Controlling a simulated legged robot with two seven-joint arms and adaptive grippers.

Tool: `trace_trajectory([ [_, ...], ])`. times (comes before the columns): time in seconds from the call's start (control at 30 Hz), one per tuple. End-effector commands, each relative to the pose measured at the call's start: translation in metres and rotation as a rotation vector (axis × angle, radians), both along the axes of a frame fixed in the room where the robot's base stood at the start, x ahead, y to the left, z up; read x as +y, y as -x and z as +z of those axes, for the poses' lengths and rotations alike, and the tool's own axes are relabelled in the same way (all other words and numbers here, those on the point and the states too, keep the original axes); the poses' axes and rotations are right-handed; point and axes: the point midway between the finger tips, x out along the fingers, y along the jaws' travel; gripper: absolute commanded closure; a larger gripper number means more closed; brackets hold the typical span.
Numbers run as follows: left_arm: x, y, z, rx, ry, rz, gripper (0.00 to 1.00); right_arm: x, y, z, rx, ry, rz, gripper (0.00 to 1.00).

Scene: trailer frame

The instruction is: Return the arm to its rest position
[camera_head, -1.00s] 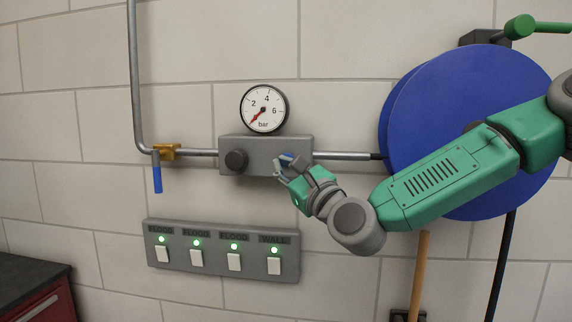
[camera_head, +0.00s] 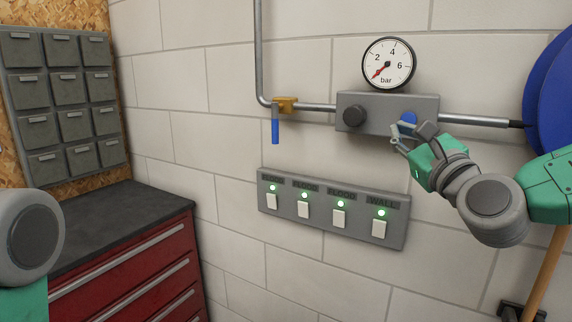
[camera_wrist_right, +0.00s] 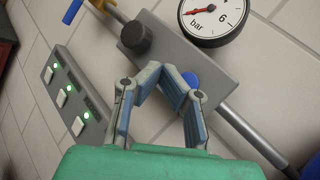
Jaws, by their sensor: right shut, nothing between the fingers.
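My right arm, green and grey, comes in from the right in the head view. Its right gripper (camera_head: 408,134) is just in front of the right end of a grey regulator box (camera_head: 375,110) on the wall. In the right wrist view the fingers of the right gripper (camera_wrist_right: 172,72) meet at their tips with nothing between them. A blue knob (camera_wrist_right: 190,79) shows just behind the fingers; it also shows in the head view (camera_head: 408,119). I cannot tell whether they touch. A grey and green part of my left arm shows at the left edge; its gripper is out of view.
A pressure gauge (camera_head: 389,63) sits above the box, its needle low. A pipe with a blue-handled valve (camera_head: 275,130) runs left. Below is a switch panel (camera_head: 330,215) with green lights. A red drawer cabinet (camera_head: 125,275) stands left; a blue reel (camera_head: 553,95) is right.

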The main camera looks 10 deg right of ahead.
Motion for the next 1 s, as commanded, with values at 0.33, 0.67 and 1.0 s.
trace_trajectory([
  [0.33, 0.000, 0.000, -0.025, 0.000, 0.000, 0.000, 0.60, 0.036, 0.004, -0.162, 0.245, 0.459, 0.045, 1.00],
  [0.67, 0.000, 0.000, -0.049, 0.000, 0.000, 0.000, 0.60, 0.055, 0.049, -0.331, 0.455, 0.985, 0.209, 1.00],
  [1.0, 0.000, 0.000, -0.076, 0.000, 0.000, 0.000, 0.60, 0.053, 0.137, -0.489, 0.583, 1.521, 0.531, 1.00],
])
